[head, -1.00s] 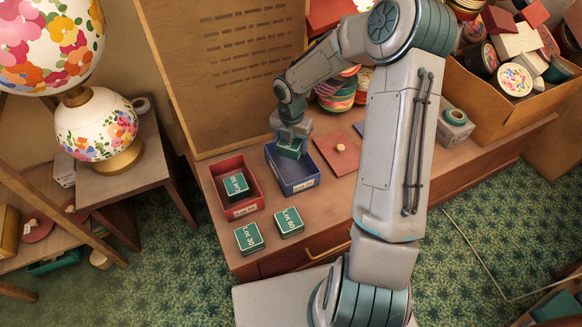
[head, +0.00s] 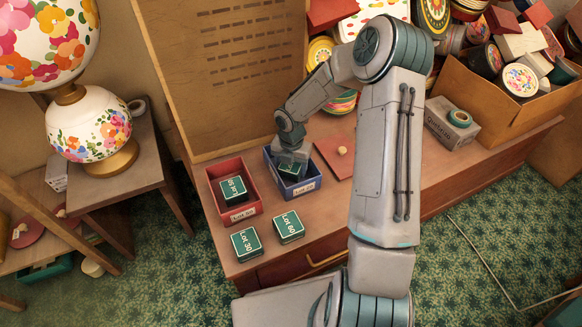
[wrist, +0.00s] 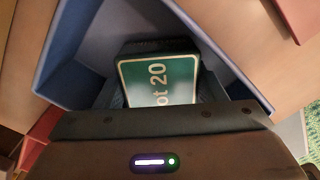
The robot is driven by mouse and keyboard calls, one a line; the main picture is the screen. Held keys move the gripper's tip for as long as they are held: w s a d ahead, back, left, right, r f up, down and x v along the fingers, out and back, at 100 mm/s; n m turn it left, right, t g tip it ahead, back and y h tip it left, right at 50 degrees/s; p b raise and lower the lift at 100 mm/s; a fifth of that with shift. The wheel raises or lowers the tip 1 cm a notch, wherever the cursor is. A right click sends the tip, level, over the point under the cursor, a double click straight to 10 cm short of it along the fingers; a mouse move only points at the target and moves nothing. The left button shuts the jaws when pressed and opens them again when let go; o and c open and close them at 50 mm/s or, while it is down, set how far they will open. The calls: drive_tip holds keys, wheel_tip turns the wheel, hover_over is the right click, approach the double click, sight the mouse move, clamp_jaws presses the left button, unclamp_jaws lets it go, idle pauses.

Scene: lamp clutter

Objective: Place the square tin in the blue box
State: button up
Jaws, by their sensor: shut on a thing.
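My gripper (head: 289,166) is shut on a square green tin (head: 287,172) and holds it inside the blue box (head: 305,188). In the wrist view the held tin (wrist: 158,80) shows "ot 20" on its lid, with the walls of the blue box (wrist: 85,40) around it. Whether the tin touches the box floor I cannot tell. Another green tin (head: 233,189) lies in the red box (head: 238,214) to the left. Two more green tins, "Lot 30" (head: 246,244) and "Lot 60" (head: 288,227), lie on the cabinet top in front of the boxes.
A red lid-like board (head: 338,156) with a knob lies right of the blue box. A tall panel (head: 230,75) stands behind the boxes. A grey carton (head: 452,123) and a full cardboard box (head: 482,105) stand at right. A flowered lamp (head: 88,125) stands on a side table.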

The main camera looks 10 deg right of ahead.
drive_tip(key=shift+f, duration=0.2)
drive_tip(key=o, duration=1.1)
drive_tip(key=shift+o, duration=0.2)
